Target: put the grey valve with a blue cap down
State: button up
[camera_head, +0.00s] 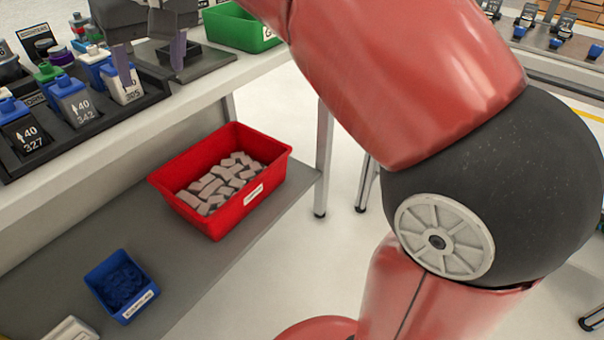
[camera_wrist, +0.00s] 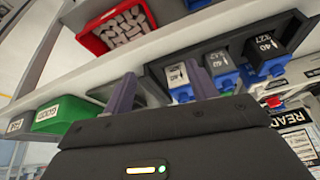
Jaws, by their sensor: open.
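A grey valve with a blue cap (camera_head: 73,102) stands upright in the dark rack (camera_head: 30,160), between a black blue-capped valve (camera_head: 22,130) and a white blue-capped valve (camera_head: 128,92). The grey valve also shows in the wrist view (camera_wrist: 221,66). My gripper (camera_head: 152,77) is open, with nothing seen between its fingers. It is over the right end of the rack, right of the grey valve and apart from it. One finger partly covers the white valve in the head view. The gripper (camera_wrist: 160,72) also shows in the wrist view.
A dark grey fixture (camera_head: 212,62) lies on the bench right of the rack, with a green bin (camera_head: 235,28) behind it. Green-capped and other valves stand farther back. A red bin (camera_head: 270,180) and a blue bin (camera_head: 140,305) sit on the lower shelf.

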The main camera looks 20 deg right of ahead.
jog(key=s+d+f+m, duration=0.2)
jog(key=s+d+f, duration=0.5)
jog(key=d+f, duration=0.2)
jog(key=shift+s+d+f+t+h, duration=0.3)
jog(key=shift+d+t+h, duration=0.1)
jog(key=shift+d, duration=0.7)
jog(key=shift+o, duration=0.4)
jog(key=s+d+f+m, duration=0.1)
jog(key=s+d+f, duration=0.1)
jog(key=s+f, duration=0.2)
jog(key=s+d+f+m+h, duration=0.1)
jog(key=s+d+f, duration=0.2)
jog(key=f, duration=0.6)
jog(key=shift+s+d+f+t+h, duration=0.15)
jog(key=shift+s+d+t+h, duration=0.15)
jog(key=shift+s, duration=0.75)
